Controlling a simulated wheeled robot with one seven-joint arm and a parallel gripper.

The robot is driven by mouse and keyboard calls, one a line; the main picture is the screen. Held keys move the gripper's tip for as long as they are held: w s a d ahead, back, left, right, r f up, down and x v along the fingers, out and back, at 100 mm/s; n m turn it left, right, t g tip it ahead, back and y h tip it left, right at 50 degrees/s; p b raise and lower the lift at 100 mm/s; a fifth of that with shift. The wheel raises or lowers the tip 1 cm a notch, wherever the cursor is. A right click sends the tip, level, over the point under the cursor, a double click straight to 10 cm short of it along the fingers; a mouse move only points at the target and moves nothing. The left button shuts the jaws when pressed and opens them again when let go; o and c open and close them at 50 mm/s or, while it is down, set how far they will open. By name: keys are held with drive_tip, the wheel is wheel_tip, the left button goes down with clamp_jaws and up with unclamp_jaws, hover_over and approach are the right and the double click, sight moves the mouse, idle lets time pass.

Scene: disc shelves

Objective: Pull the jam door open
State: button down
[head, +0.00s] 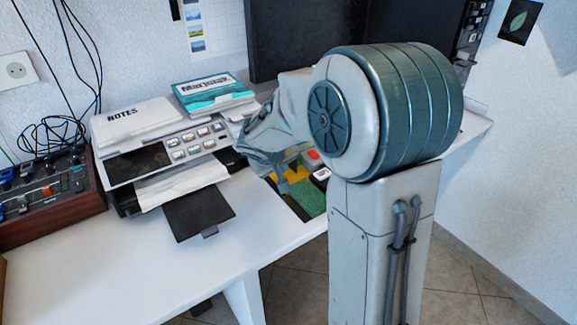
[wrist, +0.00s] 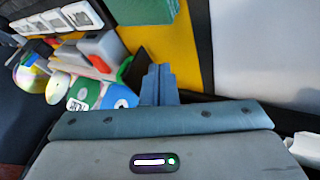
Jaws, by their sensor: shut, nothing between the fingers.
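The white and black printer (head: 137,168) stands on the desk, left of my gripper in the head view. Its black front tray (head: 198,214) is folded out, with white paper above it. I cannot make out for certain which panel is the jam door; my arm hides part of the printer's right side. My gripper (head: 286,172) points down over the desk just right of the printer, mostly hidden by my arm. In the wrist view its blue-grey fingertips (wrist: 158,82) are together, with nothing between them. They show in front of a yellow surface (wrist: 165,40); contact cannot be told.
Green and yellow pieces lie below my gripper in the head view. Discs (wrist: 32,75) and small boxes crowd the wrist view's left. A notes pad (head: 130,120) and teal book (head: 213,93) lie on the printer. A control box (head: 50,205) stands left. The desk front (head: 130,270) is clear.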

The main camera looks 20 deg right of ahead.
drive_tip(key=shift+s+a+f+b, duration=0.15)
drive_tip(key=shift+a+b, duration=0.1)
drive_tip(key=shift+a, duration=0.35)
drive_tip(key=shift+s+a+f+b, duration=0.15)
drive_tip(key=shift+a+b, duration=0.1)
drive_tip(key=shift+a, duration=0.3)
drive_tip(key=s+a+r+g+y+p, duration=0.1)
drive_tip(key=s+r+y+p, duration=0.1)
drive_tip(key=s+r+p, duration=0.8)
drive_tip(key=s+a+r+m+g+y+p, duration=0.1)
drive_tip(key=s+r+g+y+p, duration=0.1)
drive_tip(key=s+r+p, duration=0.8)
drive_tip(key=s+r, duration=0.3)
drive_tip(key=s, duration=0.2)
drive_tip(key=shift+a+r+y+p, duration=0.15)
drive_tip(key=shift+r+y+p, duration=0.15)
drive_tip(key=shift+r+p, duration=0.1)
drive_tip(key=shift+a, duration=0.1)
